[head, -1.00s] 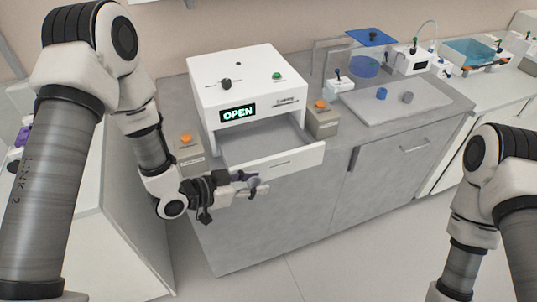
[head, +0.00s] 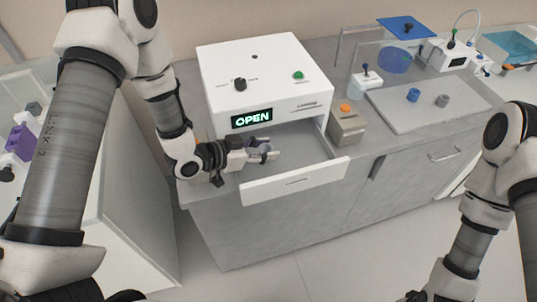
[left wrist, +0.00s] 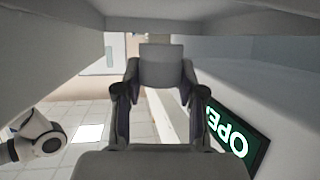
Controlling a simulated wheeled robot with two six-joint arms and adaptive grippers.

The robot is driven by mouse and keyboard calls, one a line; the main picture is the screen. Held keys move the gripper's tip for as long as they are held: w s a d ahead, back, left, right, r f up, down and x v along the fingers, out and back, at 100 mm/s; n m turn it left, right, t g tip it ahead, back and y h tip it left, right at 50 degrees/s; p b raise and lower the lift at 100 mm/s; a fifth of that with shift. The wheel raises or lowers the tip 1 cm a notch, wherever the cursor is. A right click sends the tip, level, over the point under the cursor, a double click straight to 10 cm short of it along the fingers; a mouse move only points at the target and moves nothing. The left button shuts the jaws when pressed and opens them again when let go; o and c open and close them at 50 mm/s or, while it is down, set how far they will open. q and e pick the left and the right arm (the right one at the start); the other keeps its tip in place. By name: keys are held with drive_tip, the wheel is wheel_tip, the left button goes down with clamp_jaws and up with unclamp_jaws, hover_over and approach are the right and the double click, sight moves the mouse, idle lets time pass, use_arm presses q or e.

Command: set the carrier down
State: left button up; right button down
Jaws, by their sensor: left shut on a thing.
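My left gripper (head: 258,152) is shut on the carrier (head: 264,146), a small grey piece. The fingers lie on both sides of it in the left wrist view, where the carrier (left wrist: 162,66) shows between the tips. The gripper is over the left part of the pulled-out drawer (head: 295,181) of a white machine (head: 255,80). Its display (head: 251,119) reads OPEN. I cannot tell whether the carrier touches the drawer floor. My right arm shows at the right edge, but its gripper is out of view.
A box with an orange button (head: 347,125) stands right of the drawer. A grey tray (head: 425,125) holds a blue piece (head: 413,95) and a grey piece (head: 442,101). The machine's body overhangs the drawer's back. A white cabinet stands at left.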

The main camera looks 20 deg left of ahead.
sight(265, 167)
use_arm(q)
drive_tip(key=f, duration=0.4)
drive_tip(key=shift+w+a+f+p, duration=0.1)
drive_tip(key=shift+w+f+p, duration=0.2)
drive_tip(key=shift+f, duration=0.05)
drive_tip(key=shift+s, duration=0.15)
drive_tip(key=o, duration=1.1)
drive_tip(key=shift+r, duration=0.25)
drive_tip(key=shift+s+a, duration=0.15)
drive_tip(key=shift+a, duration=0.1)
drive_tip(key=shift+b+v, duration=0.3)
drive_tip(key=shift+v, duration=5.3)
